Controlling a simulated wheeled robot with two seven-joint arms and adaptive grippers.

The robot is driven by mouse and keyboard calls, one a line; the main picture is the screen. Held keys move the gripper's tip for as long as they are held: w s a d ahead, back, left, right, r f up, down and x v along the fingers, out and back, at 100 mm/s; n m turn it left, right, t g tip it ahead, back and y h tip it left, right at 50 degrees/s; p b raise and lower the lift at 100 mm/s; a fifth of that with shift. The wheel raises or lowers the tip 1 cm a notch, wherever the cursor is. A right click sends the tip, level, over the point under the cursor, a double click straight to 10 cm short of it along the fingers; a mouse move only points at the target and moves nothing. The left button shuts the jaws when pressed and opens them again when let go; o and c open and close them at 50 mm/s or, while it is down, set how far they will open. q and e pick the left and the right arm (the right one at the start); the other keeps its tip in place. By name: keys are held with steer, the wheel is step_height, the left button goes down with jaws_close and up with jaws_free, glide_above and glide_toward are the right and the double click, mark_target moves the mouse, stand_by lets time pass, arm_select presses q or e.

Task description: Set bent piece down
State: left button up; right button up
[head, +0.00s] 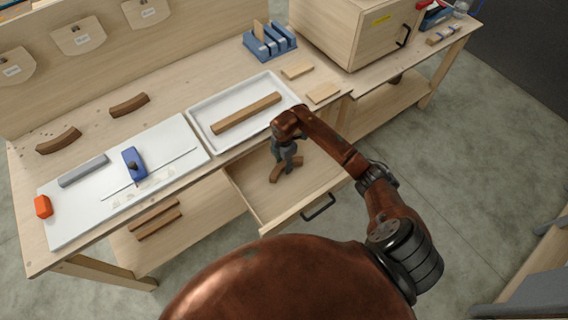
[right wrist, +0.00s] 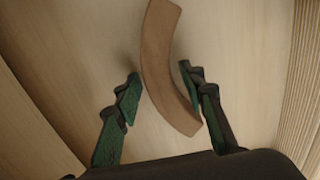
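The bent piece (head: 276,175) is a curved brown wooden block inside the open drawer (head: 251,196). In the right wrist view the bent piece (right wrist: 160,60) appears to lie flat on the drawer's pale floor. My right gripper (head: 286,160) reaches down into the drawer over it. In the right wrist view its fingers (right wrist: 160,74) are spread on either side of the piece, with a gap showing at both sides. In the head view the gripper hides the middle of the piece. My left gripper is not in view.
A white tray (head: 199,112) with a straight wooden bar (head: 246,113) sits on the bench behind the drawer. Two more curved pieces (head: 129,104) (head: 58,140) lie at the left. A white board (head: 66,224) holds a blue tool (head: 134,163). The drawer walls surround my right gripper.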

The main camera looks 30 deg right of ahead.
mark_target(283, 164)
step_height(283, 164, up, 12)
steer(key=p, duration=0.1)
steer(key=shift+r, duration=0.15)
stand_by(0.6)
steer(key=shift+a, duration=0.15)
